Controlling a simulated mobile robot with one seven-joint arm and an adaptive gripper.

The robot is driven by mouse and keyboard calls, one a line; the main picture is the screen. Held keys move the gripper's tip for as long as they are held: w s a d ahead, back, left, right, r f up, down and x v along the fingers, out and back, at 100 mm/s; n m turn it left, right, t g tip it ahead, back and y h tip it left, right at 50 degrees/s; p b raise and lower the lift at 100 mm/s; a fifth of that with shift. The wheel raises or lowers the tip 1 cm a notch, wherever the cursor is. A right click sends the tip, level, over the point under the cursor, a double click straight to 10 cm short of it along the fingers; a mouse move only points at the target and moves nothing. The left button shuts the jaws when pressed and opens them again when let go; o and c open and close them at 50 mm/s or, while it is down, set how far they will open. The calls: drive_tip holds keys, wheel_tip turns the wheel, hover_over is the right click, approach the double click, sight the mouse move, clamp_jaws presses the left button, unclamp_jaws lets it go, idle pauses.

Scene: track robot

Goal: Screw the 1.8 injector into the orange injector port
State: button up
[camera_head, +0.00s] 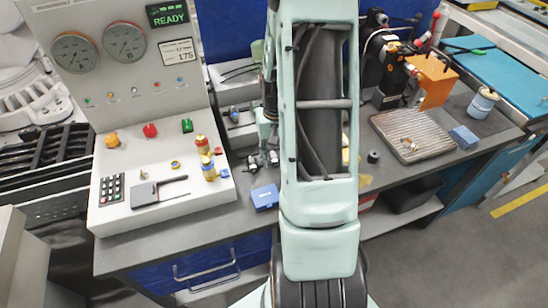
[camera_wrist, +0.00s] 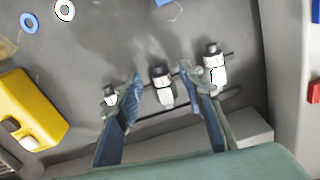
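Several small injectors with dark tops and pale bodies stand on the grey bench. In the wrist view, one injector (camera_wrist: 161,86) lies between the fingers of my gripper (camera_wrist: 160,76), which is open, with gaps on both sides. Another injector (camera_wrist: 215,65) is just right of the right finger, and a third (camera_wrist: 109,95) is beside the left finger. No size marking is readable, so I cannot tell which is the 1.8 one. My arm hides much of the middle bench.
A control panel (camera_head: 107,211) with gauges stands left. A ribbed metal plate (camera_head: 411,133) and a blue box (camera_head: 464,137) lie right. Another blue box (camera_head: 265,197) sits near the front edge. The wrist view shows a yellow block (camera_wrist: 30,108) and rings (camera_wrist: 65,10) at left.

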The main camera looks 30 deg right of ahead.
drive_tip(key=shift+f, duration=0.65)
drive_tip(key=shift+c, duration=0.3)
clamp_jaws()
drive_tip(key=shift+r, duration=0.1)
